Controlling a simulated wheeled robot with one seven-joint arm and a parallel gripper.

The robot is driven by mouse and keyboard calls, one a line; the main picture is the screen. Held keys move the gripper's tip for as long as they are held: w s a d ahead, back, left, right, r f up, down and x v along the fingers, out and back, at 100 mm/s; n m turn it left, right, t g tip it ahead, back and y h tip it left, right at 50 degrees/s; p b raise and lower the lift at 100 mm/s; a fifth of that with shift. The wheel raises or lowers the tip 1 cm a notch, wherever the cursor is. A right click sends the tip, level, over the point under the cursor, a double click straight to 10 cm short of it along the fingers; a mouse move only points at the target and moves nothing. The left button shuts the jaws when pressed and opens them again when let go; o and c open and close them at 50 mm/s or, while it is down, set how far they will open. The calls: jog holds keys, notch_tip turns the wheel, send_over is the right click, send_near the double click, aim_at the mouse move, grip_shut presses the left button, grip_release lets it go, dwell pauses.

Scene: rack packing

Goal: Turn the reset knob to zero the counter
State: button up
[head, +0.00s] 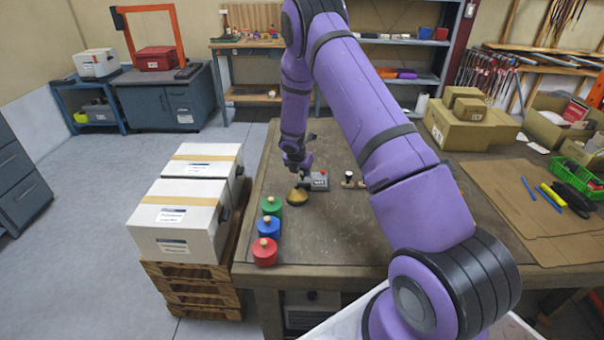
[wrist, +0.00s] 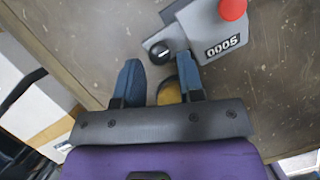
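The grey counter box (wrist: 200,28) has a red button (wrist: 232,9) on top and a display (wrist: 223,46) that appears to read 0005. Its black round reset knob (wrist: 158,52) with a white mark sits on the side toward my gripper. I cannot tell whether a finger touches the knob. In the head view my gripper (head: 297,173) is left of the counter, its fingers hard to see.
A brass dome (head: 297,195) stands just in front of the counter and shows between my fingers in the wrist view (wrist: 169,93). Green (head: 271,206), blue (head: 268,228) and red (head: 265,253) knobbed pieces line the table's left edge. A small fixture (head: 348,181) stands right of the counter.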

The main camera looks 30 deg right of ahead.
jog(key=shift+x, duration=1.05)
jog(key=c, duration=0.6)
jog(key=shift+c, duration=0.2)
